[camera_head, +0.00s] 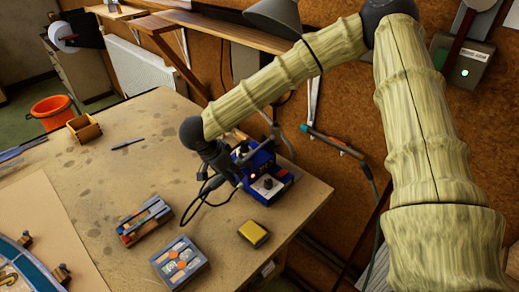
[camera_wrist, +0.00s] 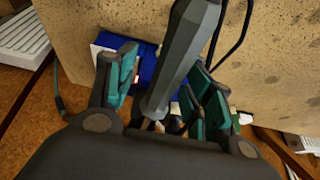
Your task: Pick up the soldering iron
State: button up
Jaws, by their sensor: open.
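The soldering iron (camera_wrist: 184,52) shows in the wrist view as a grey, faceted handle lying lengthwise between my gripper's teal-padded fingers, its lower end hidden near the palm. My gripper (camera_wrist: 164,84) is open, with a finger on each side of the handle; I cannot tell whether either pad touches it. In the head view, my gripper (camera_head: 228,170) is at the left side of the blue soldering station (camera_head: 266,186). The iron is hard to tell apart from the dark gripper there. A black cable (camera_head: 192,208) loops down beside the station.
The workbench (camera_head: 120,185) holds a yellow sponge box (camera_head: 253,234), a grey case (camera_head: 180,262), a tool tray (camera_head: 145,220), a blue pen (camera_head: 128,143) and a wooden box (camera_head: 84,128). A leaded panel (camera_head: 22,272) lies at lower left. The middle-left bench surface is mostly clear.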

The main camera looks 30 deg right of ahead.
jog(key=shift+w+f, duration=0.5)
jog(key=shift+w, duration=0.15)
jog(key=shift+s+r, duration=0.3)
jog(key=shift+s, duration=0.1)
jog(key=c, duration=0.8)
grip_shut()
jog(key=shift+w+f, duration=0.1)
jog(key=shift+w, duration=0.05)
